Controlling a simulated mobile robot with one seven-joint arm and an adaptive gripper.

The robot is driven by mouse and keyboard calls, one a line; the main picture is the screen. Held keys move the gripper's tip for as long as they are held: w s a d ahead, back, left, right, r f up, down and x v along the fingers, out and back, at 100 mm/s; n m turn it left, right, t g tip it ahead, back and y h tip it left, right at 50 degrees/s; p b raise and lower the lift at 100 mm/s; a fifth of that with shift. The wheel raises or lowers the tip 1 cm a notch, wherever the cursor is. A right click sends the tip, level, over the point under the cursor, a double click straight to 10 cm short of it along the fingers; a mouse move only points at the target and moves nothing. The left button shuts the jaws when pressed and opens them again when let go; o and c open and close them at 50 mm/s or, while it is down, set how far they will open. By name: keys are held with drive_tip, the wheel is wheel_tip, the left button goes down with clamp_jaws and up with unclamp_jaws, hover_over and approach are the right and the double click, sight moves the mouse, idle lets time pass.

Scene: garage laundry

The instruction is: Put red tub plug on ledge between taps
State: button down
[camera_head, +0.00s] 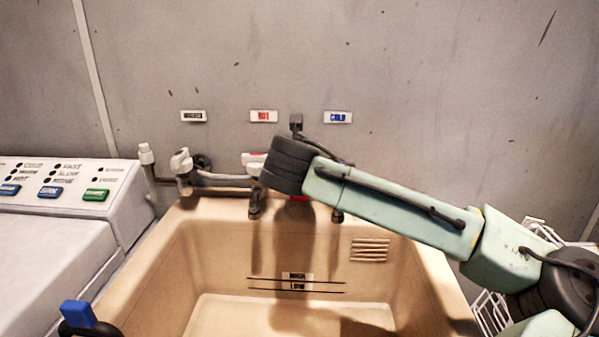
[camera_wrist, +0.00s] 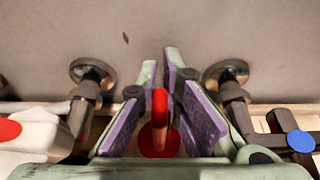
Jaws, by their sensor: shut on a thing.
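The red tub plug (camera_wrist: 158,142) shows in the wrist view as a disc with an upright tab. My gripper (camera_wrist: 160,92) is shut on it, with its purple-padded fingers either side of the tab. In the head view a sliver of the plug (camera_head: 298,198) shows under my arm, over the back rim of the tub. The ledge (camera_head: 222,207) is that tan rim; my arm hides part of it. The red-marked hot tap (camera_wrist: 35,132) is left of the gripper and the blue-marked cold tap (camera_wrist: 290,138) right. I cannot tell whether the plug touches the ledge.
The tan tub (camera_head: 210,270) lies open below. A grey wall with tap labels (camera_head: 263,116) stands close behind. A washer panel (camera_head: 65,190) is at left, a white wire rack (camera_head: 490,310) at right, and a blue-topped item (camera_head: 78,314) at the front left.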

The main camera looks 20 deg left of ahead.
drive_tip(key=shift+f, duration=1.75)
drive_tip(key=c, duration=1.8)
unclamp_jaws()
drive_tip(key=shift+f, duration=0.1)
drive_tip(key=shift+o, duration=0.2)
drive_tip(key=shift+s, duration=0.1)
drive_tip(key=b+v, duration=0.1)
drive_tip(key=v, duration=1.1)
